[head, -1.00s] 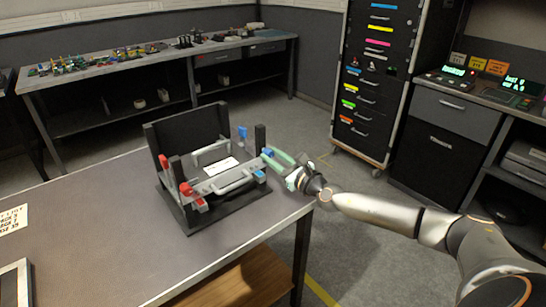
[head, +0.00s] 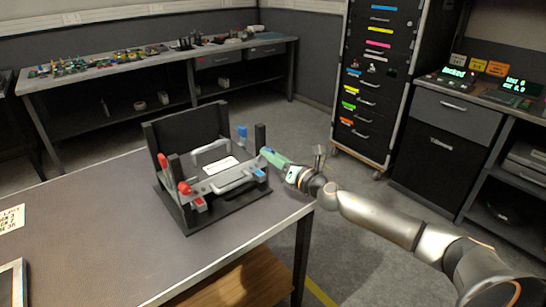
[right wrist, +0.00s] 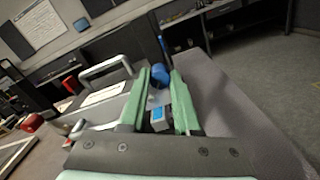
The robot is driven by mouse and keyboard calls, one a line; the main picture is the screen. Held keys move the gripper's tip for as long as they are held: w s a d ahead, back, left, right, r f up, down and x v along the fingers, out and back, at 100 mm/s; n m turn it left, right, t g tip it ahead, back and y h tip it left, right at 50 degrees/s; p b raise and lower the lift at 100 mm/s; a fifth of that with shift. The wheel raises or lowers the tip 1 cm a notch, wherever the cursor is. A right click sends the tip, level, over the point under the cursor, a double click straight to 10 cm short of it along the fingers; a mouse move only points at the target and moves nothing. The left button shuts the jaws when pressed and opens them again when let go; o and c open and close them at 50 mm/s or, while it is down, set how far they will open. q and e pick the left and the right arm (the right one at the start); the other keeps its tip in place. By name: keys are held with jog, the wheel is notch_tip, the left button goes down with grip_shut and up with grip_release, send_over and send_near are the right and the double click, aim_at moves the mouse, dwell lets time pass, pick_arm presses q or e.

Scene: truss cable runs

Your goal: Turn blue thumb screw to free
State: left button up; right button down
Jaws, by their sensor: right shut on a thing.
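The blue thumb screw (right wrist: 160,75) shows between my fingertips in the right wrist view. It sits at the right side of a black fixture (head: 226,218) on the table. My right gripper (head: 266,153) reaches in from the right, its green fingers shut on the screw. In the head view the fingers mostly hide the screw. A grey module with a silver handle (head: 232,181) lies in the fixture. A second blue knob (head: 242,132) stands farther back. Two red knobs (head: 184,188) are on the fixture's left side. My left gripper is not in view.
The fixture's black back plate and a black post (head: 260,135) rise close to my right gripper. The grey table (head: 110,235) is clear around the fixture, apart from a sign and a frame at far left. A drawer cabinet (head: 375,85) stands behind.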

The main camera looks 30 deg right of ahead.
pick_arm(q)
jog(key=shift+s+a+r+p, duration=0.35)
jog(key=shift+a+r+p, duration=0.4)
jog(key=shift+p, duration=0.55)
pick_arm(e)
jog(key=shift+m, duration=4.9)
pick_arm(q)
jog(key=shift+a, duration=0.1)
pick_arm(e)
jog(key=c, duration=0.8)
grip_release()
jog(key=shift+o, duration=0.9)
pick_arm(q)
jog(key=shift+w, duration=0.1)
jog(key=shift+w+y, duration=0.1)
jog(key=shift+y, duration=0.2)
